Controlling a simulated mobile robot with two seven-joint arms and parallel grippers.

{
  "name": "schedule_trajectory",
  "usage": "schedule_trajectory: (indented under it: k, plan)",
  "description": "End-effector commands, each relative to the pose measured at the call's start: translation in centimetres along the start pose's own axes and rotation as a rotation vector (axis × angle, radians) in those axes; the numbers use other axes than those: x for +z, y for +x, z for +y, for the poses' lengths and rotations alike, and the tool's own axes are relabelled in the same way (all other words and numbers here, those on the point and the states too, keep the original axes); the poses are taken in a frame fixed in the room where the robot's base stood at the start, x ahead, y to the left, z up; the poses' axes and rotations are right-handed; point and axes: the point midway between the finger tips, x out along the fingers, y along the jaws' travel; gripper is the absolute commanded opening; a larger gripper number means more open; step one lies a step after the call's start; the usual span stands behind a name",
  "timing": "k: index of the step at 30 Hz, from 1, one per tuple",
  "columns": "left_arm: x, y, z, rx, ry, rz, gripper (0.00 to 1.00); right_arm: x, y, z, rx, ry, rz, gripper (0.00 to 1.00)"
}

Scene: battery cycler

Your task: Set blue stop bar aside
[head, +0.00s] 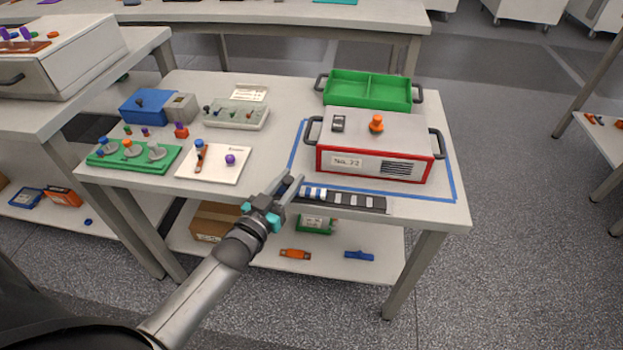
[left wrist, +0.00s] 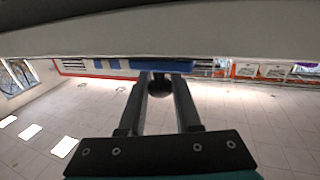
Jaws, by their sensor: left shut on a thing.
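My left gripper (head: 291,184) is at the table's front edge, at the left end of a black-and-white striped strip. In the left wrist view its fingers (left wrist: 160,90) are shut on a dark round knob (left wrist: 160,85). A blue bar (left wrist: 160,66) shows directly behind the knob at the fingertips and seems joined to it. In the head view a small blue part (head: 309,193) shows just right of the fingers, at the strip's left end. The fingers hide much of the bar there. My right gripper is not in view.
A red-framed grey unit (head: 372,158) with an orange knob stands inside blue tape, behind the striped strip (head: 350,200). A green tray (head: 367,90) is behind it. A white board (head: 213,164) and green fixture (head: 133,156) lie left. The lower shelf (head: 340,262) holds loose parts.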

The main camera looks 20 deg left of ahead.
Motion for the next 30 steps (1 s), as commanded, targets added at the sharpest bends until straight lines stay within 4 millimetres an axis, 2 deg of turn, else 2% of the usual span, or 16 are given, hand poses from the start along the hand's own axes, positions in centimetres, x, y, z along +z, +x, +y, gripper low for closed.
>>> schedule_trajectory:
  k: [11,12,19,30]
  plan:
    - [0.25,-0.29,-0.77,-0.005,0.000,-0.007,0.00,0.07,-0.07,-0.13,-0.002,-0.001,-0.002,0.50]
    - [0.25,-0.29,-0.78,-0.005,0.000,-0.007,0.35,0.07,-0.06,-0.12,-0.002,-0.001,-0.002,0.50]
    - [0.17,-0.24,-0.64,-0.003,0.000,-0.005,0.61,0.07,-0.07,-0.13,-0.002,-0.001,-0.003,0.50]
    - [0.05,-0.15,-0.45,0.000,-0.001,-0.002,0.62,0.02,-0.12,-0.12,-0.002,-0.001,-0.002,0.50]
